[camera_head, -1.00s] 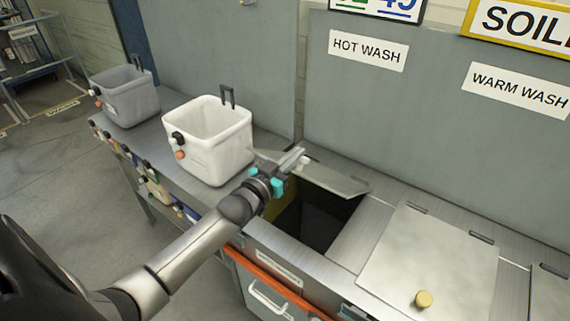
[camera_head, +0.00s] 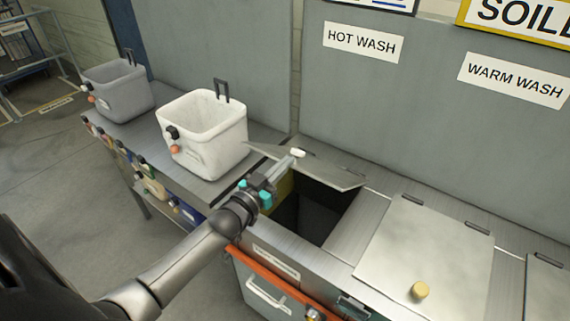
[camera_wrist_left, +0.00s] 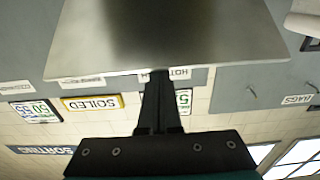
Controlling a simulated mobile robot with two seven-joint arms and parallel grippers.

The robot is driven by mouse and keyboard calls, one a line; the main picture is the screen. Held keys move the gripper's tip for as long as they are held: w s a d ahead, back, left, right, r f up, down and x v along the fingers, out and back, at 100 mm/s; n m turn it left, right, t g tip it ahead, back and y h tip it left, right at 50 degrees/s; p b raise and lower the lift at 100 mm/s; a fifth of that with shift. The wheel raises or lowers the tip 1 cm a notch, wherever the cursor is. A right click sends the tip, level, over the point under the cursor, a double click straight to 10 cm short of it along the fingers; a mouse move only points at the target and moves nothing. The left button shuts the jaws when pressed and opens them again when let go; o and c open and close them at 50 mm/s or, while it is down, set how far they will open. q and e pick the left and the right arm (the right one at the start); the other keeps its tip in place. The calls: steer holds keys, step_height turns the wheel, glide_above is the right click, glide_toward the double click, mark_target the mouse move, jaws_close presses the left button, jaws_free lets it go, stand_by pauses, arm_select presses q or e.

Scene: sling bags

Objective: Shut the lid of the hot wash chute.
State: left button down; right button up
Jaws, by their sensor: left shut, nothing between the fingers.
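The hot wash lid (camera_head: 335,174) is a thin grey metal plate, standing open and tilted above the dark chute opening (camera_head: 305,213) in the counter. In the left wrist view the lid (camera_wrist_left: 225,35) fills the upper middle as a broad plate. My left gripper (camera_head: 288,164) is shut and empty, with its fingertips close to the lid's left part. Its dark fingers (camera_wrist_left: 160,95) reach up to the plate's edge in the wrist view; I cannot tell if they touch. My right gripper is not in view.
A white bin (camera_head: 203,135) and a grey bin (camera_head: 118,92) stand on the counter to the left. The shut warm wash lid (camera_head: 425,250) with a brass-coloured knob (camera_head: 419,290) lies to the right. A grey wall panel (camera_head: 400,110) with signs rises behind. An orange rail (camera_head: 270,276) runs along the front.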

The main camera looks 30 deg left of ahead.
arm_select(q)
steer(key=s+f+t+b, duration=0.1)
steer(key=s+f+b, duration=0.1)
steer(key=f+b, duration=0.2)
steer(key=s+f+t+b, duration=0.2)
steer(key=f+b, duration=0.2)
steer(key=b, duration=0.3)
steer(key=s+f+t+b, duration=0.1)
steer(key=f+b, duration=0.4)
steer(key=shift+s+a+f+b, duration=0.1)
steer(key=shift+s+a+b, duration=0.15)
steer(key=shift+s+b, duration=0.15)
steer(key=shift+s+f+b, duration=0.2)
steer(key=shift+f+b, duration=0.5)
steer(key=shift+f, duration=0.05)
steer(key=shift+s+f+b, duration=0.1)
steer(key=shift+f+b, duration=0.35)
steer(key=shift+f, duration=0.35)
steer(key=shift+s+f+b, duration=0.1)
steer(key=shift+f+b, duration=0.1)
steer(key=shift+b, duration=0.15)
steer(key=shift+f, duration=0.1)
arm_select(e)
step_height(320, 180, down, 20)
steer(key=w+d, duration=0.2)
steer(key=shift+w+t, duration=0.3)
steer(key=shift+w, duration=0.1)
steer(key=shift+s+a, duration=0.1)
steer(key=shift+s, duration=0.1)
